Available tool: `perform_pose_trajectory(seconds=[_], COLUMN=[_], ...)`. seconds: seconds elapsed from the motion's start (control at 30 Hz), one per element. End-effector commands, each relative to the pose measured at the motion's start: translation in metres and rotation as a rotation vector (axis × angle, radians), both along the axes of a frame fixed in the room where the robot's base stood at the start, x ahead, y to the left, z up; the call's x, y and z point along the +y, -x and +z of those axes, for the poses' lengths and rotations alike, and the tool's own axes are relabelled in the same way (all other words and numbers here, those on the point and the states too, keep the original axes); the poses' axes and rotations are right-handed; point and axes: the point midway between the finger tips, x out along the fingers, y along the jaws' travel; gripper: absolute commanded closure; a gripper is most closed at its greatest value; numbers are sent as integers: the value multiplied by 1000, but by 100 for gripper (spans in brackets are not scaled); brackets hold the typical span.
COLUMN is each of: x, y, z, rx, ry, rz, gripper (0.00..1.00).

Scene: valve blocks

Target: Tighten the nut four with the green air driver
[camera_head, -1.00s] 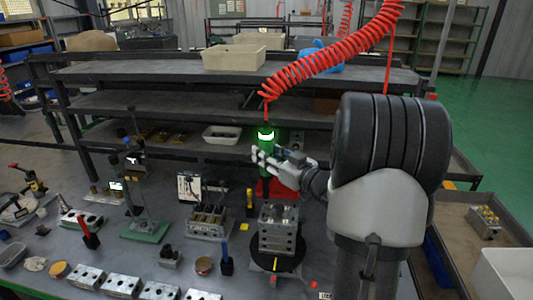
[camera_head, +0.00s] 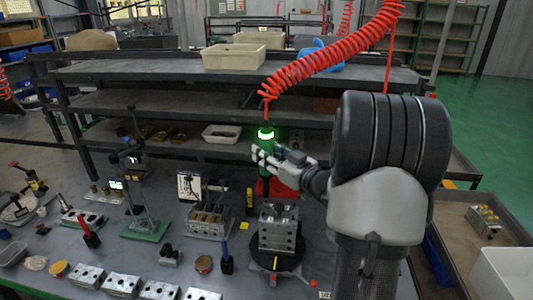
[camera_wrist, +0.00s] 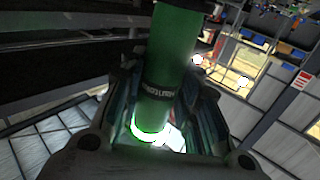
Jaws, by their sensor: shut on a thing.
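The green air driver (camera_head: 266,139) hangs upright from a red coiled hose, with a bright glowing ring near its top. My gripper (camera_head: 268,158) is shut around its body; the wrist view shows the green driver (camera_wrist: 172,60) between the fingers (camera_wrist: 165,110). The driver is above and slightly behind the metal valve block (camera_head: 277,230), apart from it. The block stands on a round black turntable (camera_head: 290,262). Nut four cannot be told apart at this size, and the driver's lower tip is hard to make out.
A shelf rack (camera_head: 180,110) with a beige bin (camera_head: 234,56) stands behind. The red coiled hose (camera_head: 330,60) runs up to the right. Left of the turntable are a blue-handled tool (camera_head: 226,258), another fixture (camera_head: 207,221) and several metal blocks (camera_head: 122,281) along the front.

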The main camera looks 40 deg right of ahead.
Motion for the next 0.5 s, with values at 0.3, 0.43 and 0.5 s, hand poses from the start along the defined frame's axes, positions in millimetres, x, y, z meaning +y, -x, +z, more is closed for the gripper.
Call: perform_pose_trajectory(seconds=[0.3,0.43,0.5], x=[0,0,0], y=[0,0,0], z=[-3,-6,-8], rx=[-5,-5,-5], ry=[2,2,2], rz=[0,0,0], gripper=[100,100,100])
